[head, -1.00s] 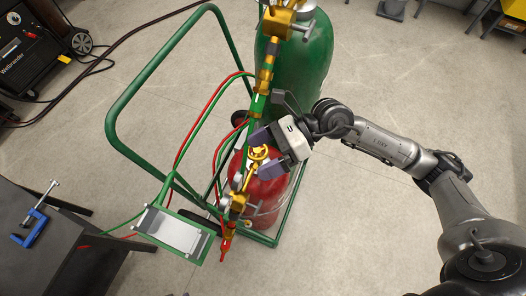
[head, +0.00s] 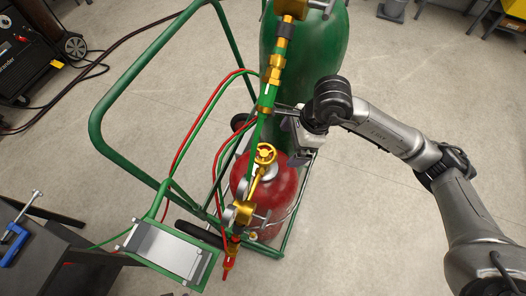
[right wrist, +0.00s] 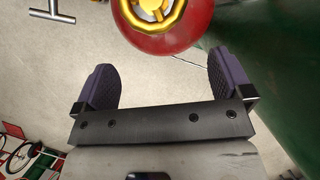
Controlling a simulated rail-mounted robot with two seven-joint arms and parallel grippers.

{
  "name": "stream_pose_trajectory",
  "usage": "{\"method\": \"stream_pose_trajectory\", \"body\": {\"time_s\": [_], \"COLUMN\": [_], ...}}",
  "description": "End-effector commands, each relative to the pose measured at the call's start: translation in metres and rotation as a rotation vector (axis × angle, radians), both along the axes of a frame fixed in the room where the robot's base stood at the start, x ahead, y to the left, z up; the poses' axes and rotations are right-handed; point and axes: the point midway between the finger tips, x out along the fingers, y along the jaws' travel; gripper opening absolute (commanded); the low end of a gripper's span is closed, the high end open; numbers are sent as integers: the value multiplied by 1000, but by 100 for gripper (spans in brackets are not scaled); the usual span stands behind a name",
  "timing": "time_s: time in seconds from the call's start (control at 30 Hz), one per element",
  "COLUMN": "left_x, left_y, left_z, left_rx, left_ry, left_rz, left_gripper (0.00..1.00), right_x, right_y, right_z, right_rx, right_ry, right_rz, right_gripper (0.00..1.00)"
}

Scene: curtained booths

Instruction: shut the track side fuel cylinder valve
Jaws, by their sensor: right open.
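The red fuel cylinder (head: 281,190) stands in a green cart, and its yellow handwheel valve (head: 265,153) is on top. In the right wrist view the yellow wheel (right wrist: 157,8) shows at the top edge, cut off, above the red cylinder (right wrist: 160,42). My right gripper (head: 292,130) is beside the cylinder top, between it and the green cylinder, apart from the wheel. Its two purple pads (right wrist: 163,80) are wide apart with nothing between them. In the head view its fingers are largely hidden. My left gripper is not in view. Whether the valve is shut cannot be told.
A tall green cylinder (head: 305,55) stands behind the red one. Brass regulators (head: 243,212) and red and green hoses (head: 188,128) crowd the cart's left. The cart's green frame (head: 108,93) rises there. A dark table (head: 62,255) is at lower left.

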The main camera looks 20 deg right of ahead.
Motion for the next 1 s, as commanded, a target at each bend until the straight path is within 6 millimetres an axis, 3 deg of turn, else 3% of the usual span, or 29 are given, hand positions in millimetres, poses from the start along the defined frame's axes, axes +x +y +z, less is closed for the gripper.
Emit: {"method": "stream_pose_trajectory", "body": {"time_s": [0.27, 0.4, 0.6, 1.0], "left_x": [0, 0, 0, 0], "left_y": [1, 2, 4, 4], "left_z": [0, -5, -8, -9], "left_rx": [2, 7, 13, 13], "left_ry": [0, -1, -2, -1], "left_rz": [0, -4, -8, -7], "left_gripper": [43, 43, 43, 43], "right_x": [16, 17, 19, 20], "right_y": [54, 59, 66, 68], "right_z": [1, -23, -39, -46], "right_rx": [4, 2, 1, 1], "right_ry": [-1, 3, 1, 0], "right_rz": [2, -2, -1, -1], "right_gripper": [97, 97, 97, 97]}}
